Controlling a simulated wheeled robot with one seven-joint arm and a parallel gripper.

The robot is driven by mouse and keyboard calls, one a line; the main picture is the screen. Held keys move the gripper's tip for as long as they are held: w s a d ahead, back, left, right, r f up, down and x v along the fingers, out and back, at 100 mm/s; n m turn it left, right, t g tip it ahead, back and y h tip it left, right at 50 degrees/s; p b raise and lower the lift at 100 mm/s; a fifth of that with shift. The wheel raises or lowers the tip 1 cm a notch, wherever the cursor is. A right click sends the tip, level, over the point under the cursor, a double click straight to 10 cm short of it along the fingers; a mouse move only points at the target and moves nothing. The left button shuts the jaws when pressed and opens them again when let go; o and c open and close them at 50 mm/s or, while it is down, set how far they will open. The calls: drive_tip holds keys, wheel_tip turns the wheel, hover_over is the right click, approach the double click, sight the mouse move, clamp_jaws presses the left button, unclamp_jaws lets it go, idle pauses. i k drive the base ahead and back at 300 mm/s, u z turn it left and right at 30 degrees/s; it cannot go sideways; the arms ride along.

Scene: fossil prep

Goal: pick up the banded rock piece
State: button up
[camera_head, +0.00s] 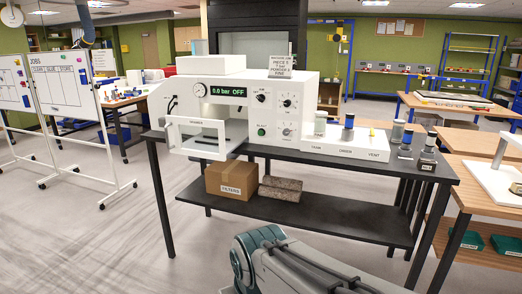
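A grey-brown block with a rough, streaked surface (280,188) lies on the lower shelf of the black bench (310,215), just right of a cardboard box. It looks like the banded rock piece, but its bands are too small to make out clearly. No other banded rock is clear in view. My gripper is not in view; only a grey part of my own arm shows at the bottom middle, in front of the bench.
The cardboard box (231,179) is labelled "FILTERS". A white machine (245,105) with a display reading "0.0 bar OFF" stands on the bench top, with several cylinders (348,127) to its right. A whiteboard (62,80) stands left. The floor (90,235) at left is clear.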

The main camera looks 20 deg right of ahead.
sight(423, 164)
drive_tip(key=z, duration=0.4)
drive_tip(key=i, duration=1.65)
drive_tip(key=z, duration=1.7)
drive_tip(key=i, duration=1.05)
drive_tip(key=z, duration=0.65)
